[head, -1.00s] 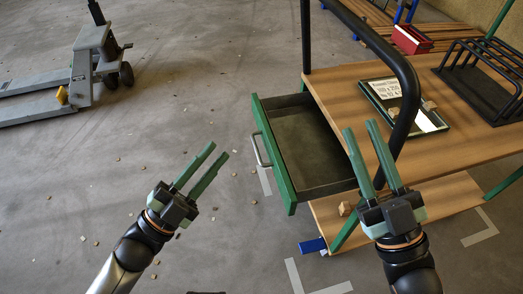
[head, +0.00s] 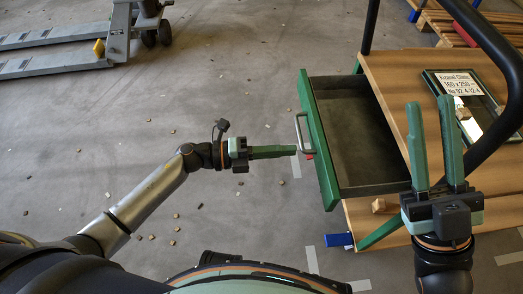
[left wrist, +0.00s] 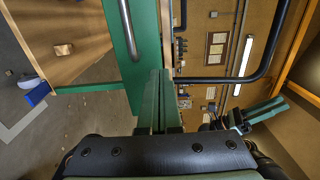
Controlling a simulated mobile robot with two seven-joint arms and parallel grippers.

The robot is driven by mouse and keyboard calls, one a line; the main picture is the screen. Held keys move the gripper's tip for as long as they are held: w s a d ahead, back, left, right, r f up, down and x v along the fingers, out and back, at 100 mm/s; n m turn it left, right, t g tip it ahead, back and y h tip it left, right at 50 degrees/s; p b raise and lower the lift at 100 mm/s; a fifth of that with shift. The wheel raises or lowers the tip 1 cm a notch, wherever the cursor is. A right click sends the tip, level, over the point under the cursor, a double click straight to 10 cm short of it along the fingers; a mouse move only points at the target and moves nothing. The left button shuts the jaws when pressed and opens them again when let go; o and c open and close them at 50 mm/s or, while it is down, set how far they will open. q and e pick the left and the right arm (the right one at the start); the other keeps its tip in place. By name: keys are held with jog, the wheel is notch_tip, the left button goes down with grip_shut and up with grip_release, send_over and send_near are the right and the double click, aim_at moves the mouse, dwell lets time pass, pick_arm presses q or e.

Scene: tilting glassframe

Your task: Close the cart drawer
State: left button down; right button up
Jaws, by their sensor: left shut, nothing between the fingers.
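The cart drawer (head: 322,150) has a green front and a grey, empty inside. It stands pulled out to the left from under the cart's wooden top. Its metal handle (head: 303,134) is on the front; the drawer front also fills the upper middle of the left wrist view (left wrist: 126,70). My left gripper (head: 294,151) is shut and empty, fingers pointing at the drawer front beside the handle. I cannot tell whether the tips touch it. My right gripper (head: 431,104) is open and empty, over the cart's near side.
A black cart rail (head: 500,60) curves up at the right. A framed glass panel (head: 480,112) with a label lies on the cart top. A pallet jack (head: 115,40) stands at the far left. Small wood chips dot the floor left of the drawer.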

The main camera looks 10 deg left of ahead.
aim_at(320, 148)
pick_arm(q)
jog(key=x, duration=0.5)
jog(key=shift+a+b, duration=0.1)
jog(key=shift+b, duration=0.3)
jog(key=shift+w+d, duration=0.1)
jog(key=shift+d, duration=0.1)
jog(key=b+x, duration=0.1)
jog(key=x, duration=1.4)
jog(key=shift+f+b, duration=0.1)
jog(key=shift+b, duration=0.2)
